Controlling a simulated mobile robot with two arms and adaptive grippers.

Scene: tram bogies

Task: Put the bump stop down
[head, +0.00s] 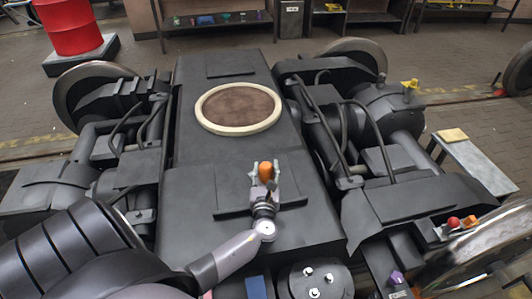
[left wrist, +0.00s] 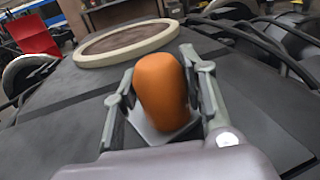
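The bump stop appears to be the orange rounded piece (head: 265,170), which also shows large in the left wrist view (left wrist: 162,88). My left gripper (head: 264,174) has its two fingers (left wrist: 162,100) on either side of the orange piece and seems shut on it. It is over the dark flat top of the bogie frame (head: 215,150), in front of the round cream-rimmed ring (head: 238,128). Whether the piece touches the surface cannot be told. My right gripper is not in view.
Wheels, hoses and dark housings flank the frame on both sides. A grey side table (head: 475,165) stands at right. Small red and orange pieces (head: 453,222) lie at lower right. A red drum (head: 70,25) and shelves (head: 215,25) stand behind. The frame top around the gripper is mostly clear.

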